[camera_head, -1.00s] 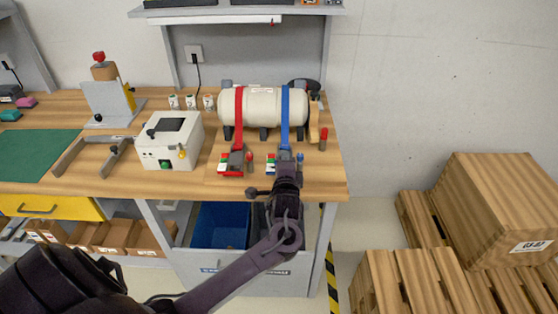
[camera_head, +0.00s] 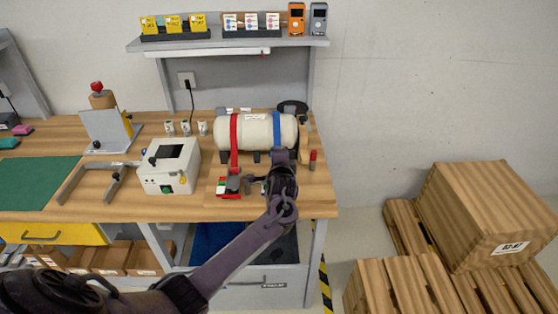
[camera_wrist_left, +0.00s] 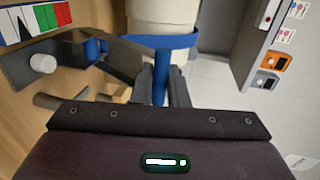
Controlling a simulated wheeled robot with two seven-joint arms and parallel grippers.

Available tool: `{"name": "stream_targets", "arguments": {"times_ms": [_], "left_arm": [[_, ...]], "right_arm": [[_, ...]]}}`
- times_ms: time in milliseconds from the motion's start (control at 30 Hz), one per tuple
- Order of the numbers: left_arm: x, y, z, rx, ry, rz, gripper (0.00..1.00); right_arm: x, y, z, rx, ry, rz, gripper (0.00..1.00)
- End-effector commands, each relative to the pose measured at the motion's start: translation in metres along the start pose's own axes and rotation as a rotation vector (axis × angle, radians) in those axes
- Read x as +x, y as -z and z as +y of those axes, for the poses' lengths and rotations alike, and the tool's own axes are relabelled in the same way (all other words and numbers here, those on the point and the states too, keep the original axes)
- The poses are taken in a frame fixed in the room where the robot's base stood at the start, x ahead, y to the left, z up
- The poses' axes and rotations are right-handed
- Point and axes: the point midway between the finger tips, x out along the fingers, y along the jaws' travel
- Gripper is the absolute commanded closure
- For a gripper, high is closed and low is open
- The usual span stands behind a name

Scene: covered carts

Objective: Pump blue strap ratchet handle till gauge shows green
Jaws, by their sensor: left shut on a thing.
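A white tank (camera_head: 257,132) lies on the bench with a red strap (camera_head: 234,145) and a blue strap (camera_head: 277,133) around it. My left gripper (camera_head: 281,163) is in front of the blue strap and covers its ratchet in the head view. In the left wrist view the fingers (camera_wrist_left: 160,88) are shut on the blue ratchet handle (camera_wrist_left: 161,72). The dark ratchet body (camera_wrist_left: 105,60) shows beside it. The gauge (camera_wrist_left: 35,20) has white, green and red bands at the upper left; I cannot tell its reading. My right gripper is not in view.
A white box with a screen (camera_head: 170,166) stands further left on the bench. A red-topped post (camera_head: 312,160) stands close on the right.

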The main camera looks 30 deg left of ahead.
Motion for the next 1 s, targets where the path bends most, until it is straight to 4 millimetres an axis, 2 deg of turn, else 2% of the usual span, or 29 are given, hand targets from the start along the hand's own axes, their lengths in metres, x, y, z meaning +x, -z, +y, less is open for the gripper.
{"name": "stream_targets", "arguments": {"times_ms": [600, 633, 667, 867, 1000], "left_arm": [[0.0036, -0.0011, 0.0044, 0.005, -0.013, -0.002, 1.0], [0.0036, -0.0011, 0.0046, 0.005, -0.014, -0.002, 0.83], [0.0035, -0.0011, 0.0047, 0.005, -0.014, -0.002, 0.81], [0.003, -0.001, 0.0054, 0.006, -0.015, -0.002, 0.81], [-0.0052, -0.0009, 0.0064, 0.007, -0.014, -0.002, 0.81]], "right_arm": [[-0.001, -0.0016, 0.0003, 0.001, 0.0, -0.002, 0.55], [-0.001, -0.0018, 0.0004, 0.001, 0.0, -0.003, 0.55], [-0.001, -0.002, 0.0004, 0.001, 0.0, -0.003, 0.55], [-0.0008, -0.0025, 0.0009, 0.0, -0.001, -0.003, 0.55], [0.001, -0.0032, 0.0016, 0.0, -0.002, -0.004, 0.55]]}}
